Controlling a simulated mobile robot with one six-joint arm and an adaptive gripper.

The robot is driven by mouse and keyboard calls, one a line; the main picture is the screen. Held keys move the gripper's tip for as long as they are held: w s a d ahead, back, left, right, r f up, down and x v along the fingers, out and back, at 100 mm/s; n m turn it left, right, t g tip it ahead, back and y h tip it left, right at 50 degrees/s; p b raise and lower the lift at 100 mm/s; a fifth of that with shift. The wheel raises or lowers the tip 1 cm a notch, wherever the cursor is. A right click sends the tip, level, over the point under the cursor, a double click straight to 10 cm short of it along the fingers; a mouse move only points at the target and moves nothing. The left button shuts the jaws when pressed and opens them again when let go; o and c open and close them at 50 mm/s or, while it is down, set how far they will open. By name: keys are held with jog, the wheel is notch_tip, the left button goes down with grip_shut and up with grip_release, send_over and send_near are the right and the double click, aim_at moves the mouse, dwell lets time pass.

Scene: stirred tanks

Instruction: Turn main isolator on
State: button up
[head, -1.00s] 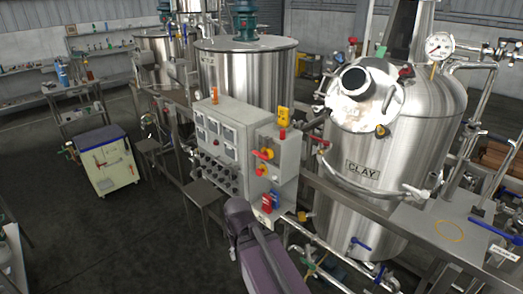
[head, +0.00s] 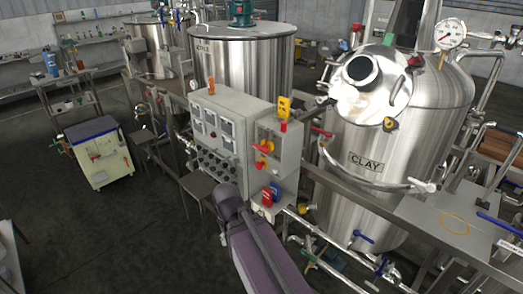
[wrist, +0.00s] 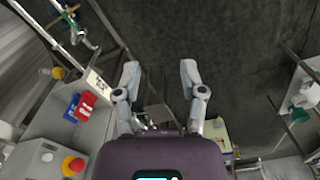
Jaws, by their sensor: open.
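A grey control cabinet (head: 232,113) with gauges and rows of dark knobs stands in the middle of the head view. A smaller grey switch box (head: 291,150) is on its right. I cannot read which is the main isolator. A red-and-yellow knob (wrist: 73,165) shows at the lower left of the wrist view. My gripper (wrist: 160,75) is open and empty, its fingers spread over dark floor, apart from the knob. The head view shows my purple arm below the cabinet, but no fingers.
The CLAY tank (head: 413,180) and pipes are close on the right. A cart (head: 100,155) stands left, with open floor before it.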

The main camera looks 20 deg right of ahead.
jog(key=h+b, duration=0.8)
jog(key=h, duration=1)
send_near(259, 150)
jog(key=a, duration=0.3)
jog(key=shift+w+g, duration=0.15)
jog(key=shift+g, duration=0.15)
jog(key=shift+d, duration=0.15)
jog(key=d, duration=1.3)
jog(key=shift+s+d, duration=0.25)
jog(key=shift+d, duration=0.1)
